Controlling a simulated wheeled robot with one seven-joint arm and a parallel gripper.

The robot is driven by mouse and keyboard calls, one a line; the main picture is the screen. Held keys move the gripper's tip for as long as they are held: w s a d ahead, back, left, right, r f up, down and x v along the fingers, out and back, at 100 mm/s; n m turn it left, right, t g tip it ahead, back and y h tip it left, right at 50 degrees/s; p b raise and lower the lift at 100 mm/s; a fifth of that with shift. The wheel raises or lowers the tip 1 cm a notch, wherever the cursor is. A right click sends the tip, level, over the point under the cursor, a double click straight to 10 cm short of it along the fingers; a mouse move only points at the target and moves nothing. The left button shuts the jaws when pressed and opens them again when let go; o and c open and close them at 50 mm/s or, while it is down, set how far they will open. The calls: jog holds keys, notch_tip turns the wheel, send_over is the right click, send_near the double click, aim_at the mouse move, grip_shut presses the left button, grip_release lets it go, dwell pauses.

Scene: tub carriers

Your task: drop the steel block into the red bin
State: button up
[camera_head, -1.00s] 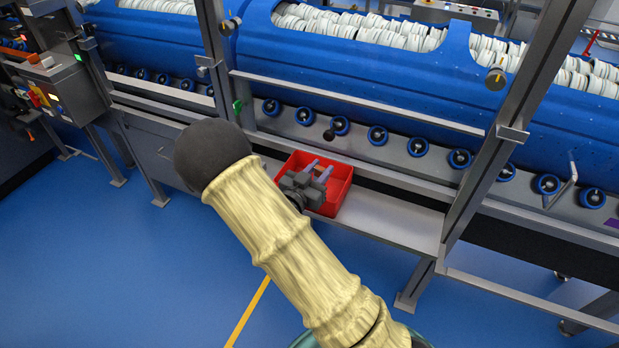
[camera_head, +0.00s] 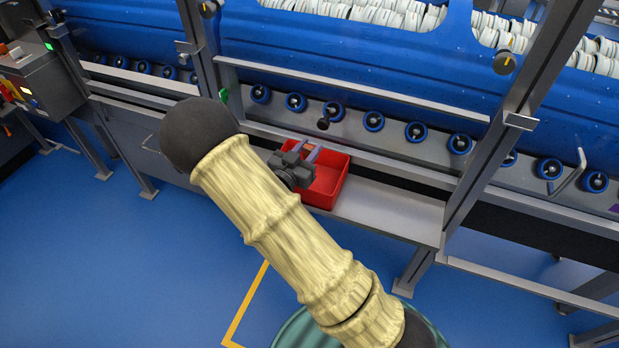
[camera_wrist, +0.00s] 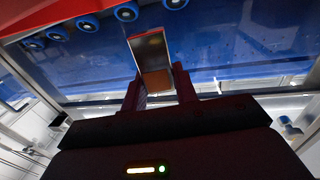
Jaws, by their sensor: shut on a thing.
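The red bin (camera_head: 328,196) sits on a grey metal shelf in the head view. My gripper (camera_head: 309,151) is over its back left part in that picture, and its body covers the bin's left side. In the wrist view my gripper (camera_wrist: 160,88) is shut on the steel block (camera_wrist: 151,52), a grey, shiny-faced piece that stands out beyond the fingers. The block cannot be made out clearly in the head view. The visible part of the bin's floor looks empty.
A rail with blue-rimmed rollers (camera_head: 374,121) runs behind the bin, below a large blue tub (camera_head: 350,60) of white pieces. A slanted steel post (camera_head: 490,150) stands to the right. The shelf (camera_head: 395,211) is bare right of the bin.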

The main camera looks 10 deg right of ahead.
notch_tip(320, 180, down, 5)
jog(key=b, duration=0.3)
jog(key=shift+w, duration=0.1)
jog(key=shift+r, duration=0.1)
jog(key=o, duration=1.1)
jog(key=shift+o, duration=0.2)
jog(key=v, duration=1.7)
jog(key=shift+a, duration=0.2)
